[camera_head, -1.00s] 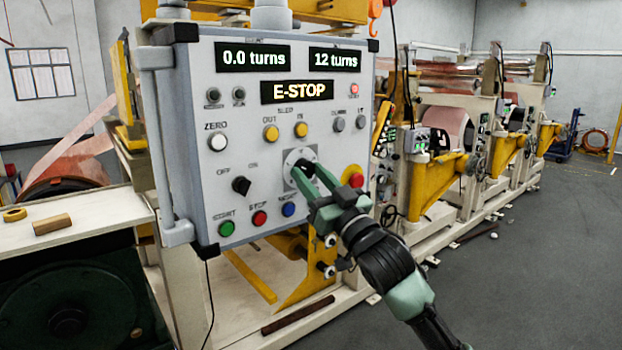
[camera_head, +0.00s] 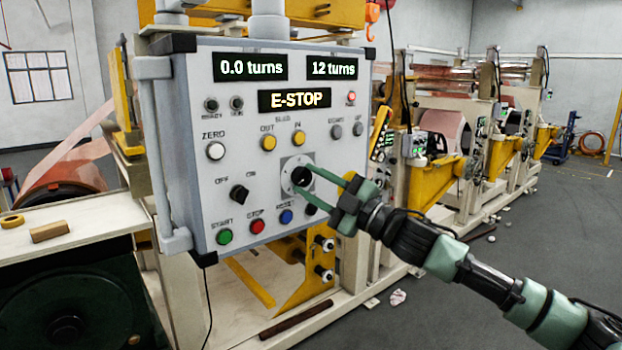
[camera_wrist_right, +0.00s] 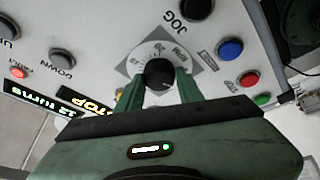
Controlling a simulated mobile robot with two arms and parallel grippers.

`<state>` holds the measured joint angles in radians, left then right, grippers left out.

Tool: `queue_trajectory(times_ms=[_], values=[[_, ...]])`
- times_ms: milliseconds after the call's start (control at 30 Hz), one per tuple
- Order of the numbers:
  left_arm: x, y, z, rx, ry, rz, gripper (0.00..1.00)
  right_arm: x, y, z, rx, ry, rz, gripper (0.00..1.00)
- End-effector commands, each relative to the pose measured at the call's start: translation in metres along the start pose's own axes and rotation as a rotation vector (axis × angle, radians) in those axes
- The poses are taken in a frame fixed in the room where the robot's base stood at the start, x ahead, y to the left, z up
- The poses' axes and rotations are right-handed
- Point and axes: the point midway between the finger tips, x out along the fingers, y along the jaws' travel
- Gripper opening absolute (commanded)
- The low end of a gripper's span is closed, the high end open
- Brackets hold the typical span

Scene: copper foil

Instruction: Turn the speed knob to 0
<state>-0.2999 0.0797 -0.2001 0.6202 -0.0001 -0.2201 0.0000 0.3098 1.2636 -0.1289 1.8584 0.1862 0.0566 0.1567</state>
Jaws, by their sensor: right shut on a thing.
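The speed knob (camera_head: 301,176) is a black round knob on a pale dial plate, at the lower right of the grey control panel (camera_head: 200,110). My right gripper (camera_head: 304,182) reaches in from the right, with its green fingers at the knob. In the right wrist view the knob (camera_wrist_right: 158,74) sits between the two fingertips (camera_wrist_right: 160,80), and the gripper is shut on it. The dial's printed marks show around the knob, but the exact setting is too small to read. My left gripper is not in view.
The panel displays (camera_head: 294,99) read 0.0 turns, 12 turns and E-STOP. Coloured buttons, such as a blue one (camera_head: 286,216), and a black OFF/ON switch (camera_head: 239,194) lie close to the knob. A yellow-framed machine line stands at the right. Open grey floor (camera_head: 480,300) lies below it.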

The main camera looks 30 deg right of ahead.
Motion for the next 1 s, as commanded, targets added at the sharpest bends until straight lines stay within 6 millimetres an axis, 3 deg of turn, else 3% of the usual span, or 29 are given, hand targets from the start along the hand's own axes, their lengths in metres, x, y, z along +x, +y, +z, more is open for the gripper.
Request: queue_trajectory(times_ms=[500, 1000], values=[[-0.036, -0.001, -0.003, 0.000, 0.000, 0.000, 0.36, 0.001, 0.006, -0.001, -0.335, 0.026, -0.140, 0.00], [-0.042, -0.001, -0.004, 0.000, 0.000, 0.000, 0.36, 0.000, 0.004, 0.000, -0.406, 0.032, -0.170, 0.00]])
